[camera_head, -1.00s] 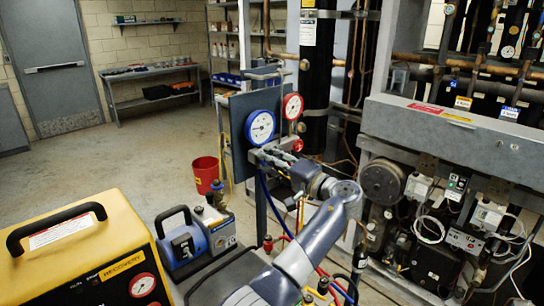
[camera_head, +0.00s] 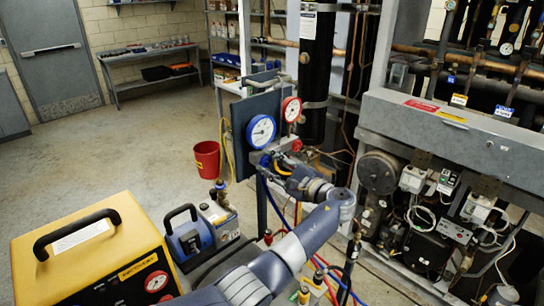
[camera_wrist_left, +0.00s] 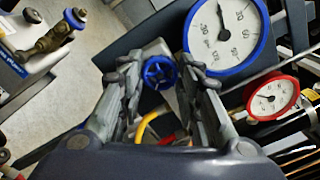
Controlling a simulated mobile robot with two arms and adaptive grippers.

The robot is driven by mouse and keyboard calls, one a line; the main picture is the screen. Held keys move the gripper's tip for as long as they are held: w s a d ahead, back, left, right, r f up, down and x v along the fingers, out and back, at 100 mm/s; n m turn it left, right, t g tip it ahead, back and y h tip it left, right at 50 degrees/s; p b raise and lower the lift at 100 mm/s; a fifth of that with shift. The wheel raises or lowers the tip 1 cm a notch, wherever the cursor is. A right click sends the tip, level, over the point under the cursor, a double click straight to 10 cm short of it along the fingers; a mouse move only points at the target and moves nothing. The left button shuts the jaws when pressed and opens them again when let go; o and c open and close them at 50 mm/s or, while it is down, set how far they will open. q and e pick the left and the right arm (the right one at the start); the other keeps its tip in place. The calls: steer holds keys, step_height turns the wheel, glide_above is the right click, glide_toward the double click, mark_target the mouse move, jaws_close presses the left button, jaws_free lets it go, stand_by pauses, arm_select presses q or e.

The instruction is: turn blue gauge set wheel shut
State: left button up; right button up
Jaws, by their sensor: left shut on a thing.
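The blue gauge set wheel (camera_wrist_left: 159,72) is a small spoked handwheel on the manifold below the blue-rimmed gauge (camera_wrist_left: 224,32). In the left wrist view it sits between the two fingers of my left gripper (camera_wrist_left: 158,80), which is shut on it. In the head view the same gripper (camera_head: 272,163) is at the left end of the manifold, under the blue gauge (camera_head: 261,131); its fingers partly cover the wheel. The red-rimmed gauge (camera_head: 291,109) is beside the blue one, up and to the right. My right gripper is not in view.
A yellow recovery machine (camera_head: 90,250) and a blue pump (camera_head: 187,235) stand at the lower left. A red bucket (camera_head: 206,158) is on the floor behind. The compressor rack (camera_head: 440,130) fills the right. Hoses hang below the manifold. Open floor lies at left.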

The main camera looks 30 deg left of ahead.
arm_select(q)
steer(key=m+p, duration=0.4)
steer(key=m, duration=0.1)
steer(key=shift+r+m, duration=0.15)
steer(key=shift+m, duration=0.15)
steer(key=shift+m+p, duration=1.15)
steer(key=shift+m, duration=0.35)
steer(key=shift+f, duration=0.2)
steer(key=o, duration=1.1)
steer(key=shift+d, duration=0.15)
steer(key=v, duration=1.1)
steer(key=shift+s+d+f, duration=0.1)
steer(key=shift+s+d, duration=0.05)
steer(key=shift+d, duration=0.15)
